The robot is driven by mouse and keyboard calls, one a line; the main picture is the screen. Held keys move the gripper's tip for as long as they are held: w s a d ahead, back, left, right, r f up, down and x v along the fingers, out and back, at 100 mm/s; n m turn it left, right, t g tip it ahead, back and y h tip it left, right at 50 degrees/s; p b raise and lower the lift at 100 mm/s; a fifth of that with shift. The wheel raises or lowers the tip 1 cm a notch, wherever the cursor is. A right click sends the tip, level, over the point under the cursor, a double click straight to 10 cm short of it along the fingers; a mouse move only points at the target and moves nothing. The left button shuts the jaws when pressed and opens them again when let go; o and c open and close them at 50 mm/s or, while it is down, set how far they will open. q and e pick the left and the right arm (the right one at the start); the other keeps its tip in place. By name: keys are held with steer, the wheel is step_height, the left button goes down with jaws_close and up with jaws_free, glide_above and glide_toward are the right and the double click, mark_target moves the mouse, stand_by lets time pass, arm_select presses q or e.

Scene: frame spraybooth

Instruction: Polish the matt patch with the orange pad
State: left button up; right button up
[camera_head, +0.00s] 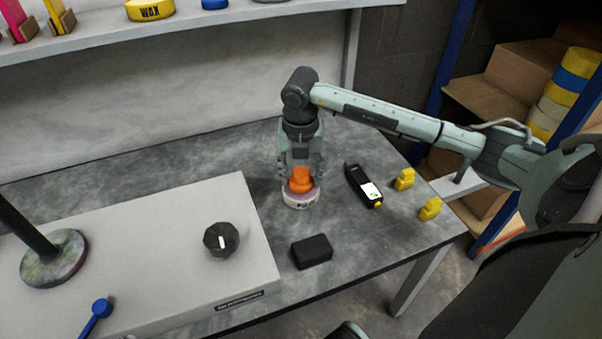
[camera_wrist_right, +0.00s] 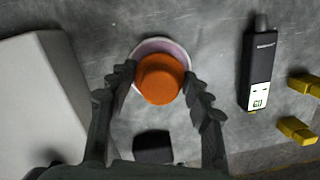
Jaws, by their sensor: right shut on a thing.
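I cannot tell whether the pad touches the tin. I cannot make out a matt patch in either view. My left gripper is not in view.
A black meter (camera_head: 362,186) and two yellow pieces (camera_head: 404,179) (camera_head: 429,209) lie right of the tin. A black block (camera_head: 312,251) lies in front. A grey box with a black knob (camera_head: 221,240) and a round-based stand (camera_head: 54,257) fills the left. A shelf (camera_head: 200,29) runs behind.

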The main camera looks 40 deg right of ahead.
mark_target(301, 169)
steer(key=shift+f+b, duration=0.45)
steer(key=shift+f, duration=0.05)
stand_by(1.7)
steer(key=shift+r, duration=0.15)
steer(key=shift+r+p, duration=2.3)
steer(key=shift+r, duration=1.1)
